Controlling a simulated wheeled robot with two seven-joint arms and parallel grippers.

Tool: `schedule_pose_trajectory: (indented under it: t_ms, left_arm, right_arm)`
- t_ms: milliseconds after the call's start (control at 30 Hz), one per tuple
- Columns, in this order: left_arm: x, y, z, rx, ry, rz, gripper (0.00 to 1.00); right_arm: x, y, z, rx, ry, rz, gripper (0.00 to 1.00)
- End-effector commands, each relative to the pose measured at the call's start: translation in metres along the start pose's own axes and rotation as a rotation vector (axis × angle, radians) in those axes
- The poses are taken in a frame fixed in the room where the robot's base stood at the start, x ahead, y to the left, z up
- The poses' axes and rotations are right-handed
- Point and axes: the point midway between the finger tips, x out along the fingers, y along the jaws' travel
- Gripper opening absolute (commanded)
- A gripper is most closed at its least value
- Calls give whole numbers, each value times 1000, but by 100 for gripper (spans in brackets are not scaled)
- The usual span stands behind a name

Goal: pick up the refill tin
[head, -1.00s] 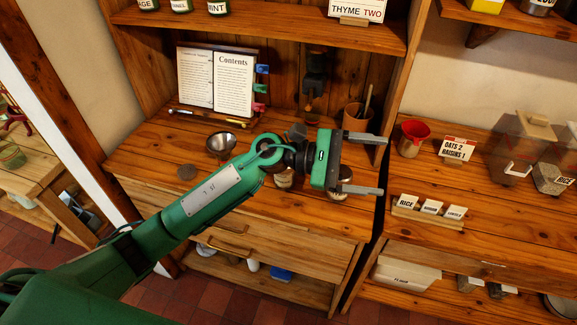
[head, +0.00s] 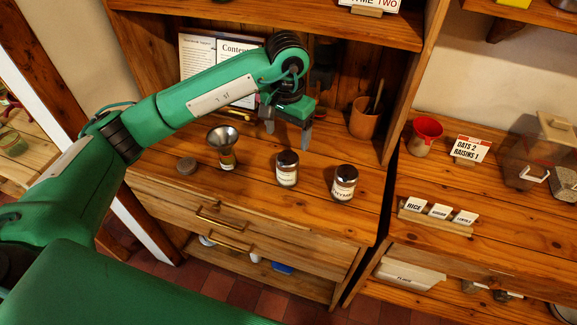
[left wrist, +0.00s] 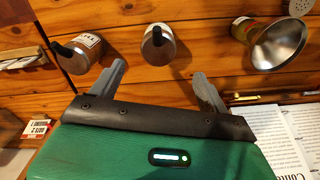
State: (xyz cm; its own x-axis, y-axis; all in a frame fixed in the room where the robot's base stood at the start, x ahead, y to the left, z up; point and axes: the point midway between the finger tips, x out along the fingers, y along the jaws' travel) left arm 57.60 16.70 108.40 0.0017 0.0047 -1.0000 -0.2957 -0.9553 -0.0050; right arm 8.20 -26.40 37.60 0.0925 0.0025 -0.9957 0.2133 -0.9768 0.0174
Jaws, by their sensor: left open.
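No object is plainly marked as the refill tin. A small container with a coloured label (head: 228,160) stands on the desk under a metal funnel (head: 222,137); it may be the tin, and the left wrist view also shows it (left wrist: 243,27). Right of it stand two dark-lidded jars, a middle jar (head: 287,170) and a right jar (head: 344,184) labelled Thyme. My left gripper (head: 288,133) is open and empty, pointing down behind the middle jar. In the left wrist view its spread fingers (left wrist: 159,74) point towards the jars. My right gripper is out of view.
A book (head: 195,59) on a stand is partly hidden behind my left arm. A brown pot (head: 364,120) with utensils stands back right, beside the cabinet's side panel. The desk's front strip is clear.

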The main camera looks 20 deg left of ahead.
Motion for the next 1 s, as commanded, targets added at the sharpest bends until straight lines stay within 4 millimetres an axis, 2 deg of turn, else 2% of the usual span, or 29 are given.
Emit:
schedule_pose_trajectory:
  t_ms: [100,300,500,633,800,1000]
  left_arm:
    - [22,1,1,0,-6,3,79]
    - [53,2,1,-1,-3,5,79]
    - [65,1,1,-1,-1,4,79]
    - [73,2,1,-1,-4,6,79]
    - [92,4,2,-2,-4,6,79]
    - [113,3,1,-1,-2,5,79]
  right_arm:
    - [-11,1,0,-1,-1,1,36]
    - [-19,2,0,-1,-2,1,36]
    - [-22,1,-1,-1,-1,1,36]
    - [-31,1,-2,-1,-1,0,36]
    - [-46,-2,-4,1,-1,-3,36]
    - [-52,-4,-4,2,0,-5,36]
